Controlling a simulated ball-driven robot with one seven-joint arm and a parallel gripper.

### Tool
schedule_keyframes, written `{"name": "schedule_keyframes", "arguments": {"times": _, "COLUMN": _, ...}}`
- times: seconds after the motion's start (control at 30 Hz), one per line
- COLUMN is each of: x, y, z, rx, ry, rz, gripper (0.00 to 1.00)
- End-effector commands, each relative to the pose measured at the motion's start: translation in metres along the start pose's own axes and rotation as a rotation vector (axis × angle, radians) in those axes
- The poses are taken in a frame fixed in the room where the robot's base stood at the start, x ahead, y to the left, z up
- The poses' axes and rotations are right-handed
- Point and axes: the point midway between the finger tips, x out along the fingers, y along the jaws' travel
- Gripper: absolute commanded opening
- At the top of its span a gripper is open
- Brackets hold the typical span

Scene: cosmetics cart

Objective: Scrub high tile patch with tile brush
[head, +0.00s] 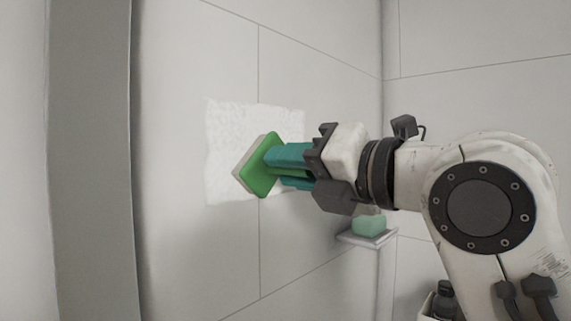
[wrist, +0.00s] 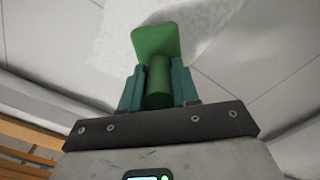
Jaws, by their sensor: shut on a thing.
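The tile brush (head: 262,168) has a green back and a pale scrubbing face. My gripper (head: 285,165), with teal fingers, is shut on its green handle, which shows in the wrist view (wrist: 158,82). The high tile patch (head: 232,122) is a rough whitish square on the left tile wall. The brush is in front of the patch's lower middle, pale face toward the wall. I cannot tell whether it touches. The brush hides part of the patch. The patch also shows at the top of the wrist view (wrist: 112,32).
A small corner shelf (head: 366,240) below my gripper bears a light green block (head: 369,224). A dark bottle (head: 444,299) stands in a holder at bottom right. A grey vertical edge (head: 90,160) runs down the left. An orange-brown slatted thing (wrist: 28,140) shows at the wrist view's lower left.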

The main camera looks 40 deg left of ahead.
Motion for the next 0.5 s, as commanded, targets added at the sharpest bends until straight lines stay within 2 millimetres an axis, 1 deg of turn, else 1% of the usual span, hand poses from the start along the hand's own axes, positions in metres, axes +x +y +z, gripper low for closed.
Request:
{"name": "schedule_keyframes", "arguments": {"times": 0.17, "x": 0.001, "y": -0.005, "z": 0.005, "rx": 0.000, "ry": 0.000, "rz": -0.001, "gripper": 0.06}}
{"name": "schedule_keyframes", "arguments": {"times": 0.5, "x": 0.003, "y": -0.023, "z": 0.022, "rx": 0.000, "ry": 0.002, "rz": -0.001, "gripper": 0.06}}
